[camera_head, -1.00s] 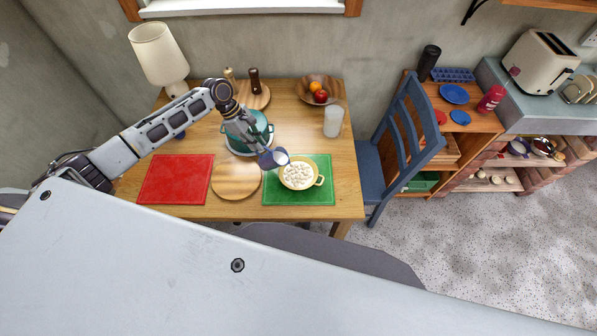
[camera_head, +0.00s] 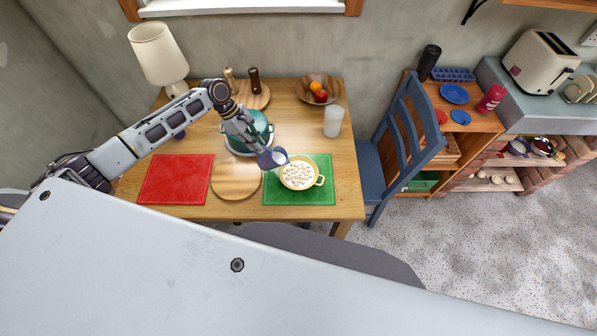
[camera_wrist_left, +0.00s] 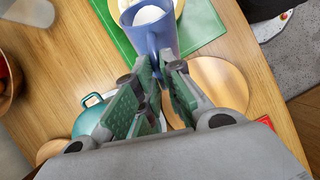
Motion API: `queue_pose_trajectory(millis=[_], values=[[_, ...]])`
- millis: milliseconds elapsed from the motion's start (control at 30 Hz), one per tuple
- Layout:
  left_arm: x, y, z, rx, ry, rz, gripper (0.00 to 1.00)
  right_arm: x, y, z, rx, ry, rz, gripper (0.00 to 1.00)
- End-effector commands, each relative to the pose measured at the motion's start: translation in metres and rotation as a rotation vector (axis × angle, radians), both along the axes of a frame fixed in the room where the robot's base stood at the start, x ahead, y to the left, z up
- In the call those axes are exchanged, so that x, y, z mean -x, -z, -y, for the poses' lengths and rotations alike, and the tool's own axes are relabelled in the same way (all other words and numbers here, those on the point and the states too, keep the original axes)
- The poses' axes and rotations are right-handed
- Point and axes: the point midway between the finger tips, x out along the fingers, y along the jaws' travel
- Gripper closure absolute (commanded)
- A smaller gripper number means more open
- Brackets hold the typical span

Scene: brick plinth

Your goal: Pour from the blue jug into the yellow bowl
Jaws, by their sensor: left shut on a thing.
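The blue jug (camera_head: 267,160) is held by its handle side in my left gripper (camera_head: 254,147), just left of the yellow bowl's rim and above the table. The jug leans toward the bowl, and white contents show in its mouth. In the left wrist view the green-padded fingers (camera_wrist_left: 150,85) are closed behind the jug (camera_wrist_left: 151,38). The yellow bowl (camera_head: 299,187) stands upright on a green mat (camera_head: 325,165) and holds many small white pieces. Its far part is hidden by the jug in the wrist view. My right gripper is not in view.
A teal pot (camera_head: 262,130) stands behind the jug. A round wooden board (camera_head: 236,182) and a red mat (camera_head: 175,180) lie to the left. A frosted cup (camera_head: 333,121) and a fruit bowl (camera_head: 334,87) stand behind. A blue chair (camera_head: 408,135) stands at the table's right.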

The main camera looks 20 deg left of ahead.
Motion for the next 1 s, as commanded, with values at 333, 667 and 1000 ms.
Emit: queue_pose_trajectory(millis=[333, 667, 1000], values=[[-0.001, 0.028, -0.031, 0.194, -0.002, -0.002, 1.0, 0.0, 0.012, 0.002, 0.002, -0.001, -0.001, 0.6], [-0.002, 0.032, -0.04, 0.254, 0.004, -0.001, 1.0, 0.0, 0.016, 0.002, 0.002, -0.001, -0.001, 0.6], [-0.002, 0.032, -0.04, 0.253, 0.003, -0.001, 1.0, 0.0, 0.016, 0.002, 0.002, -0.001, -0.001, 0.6]])
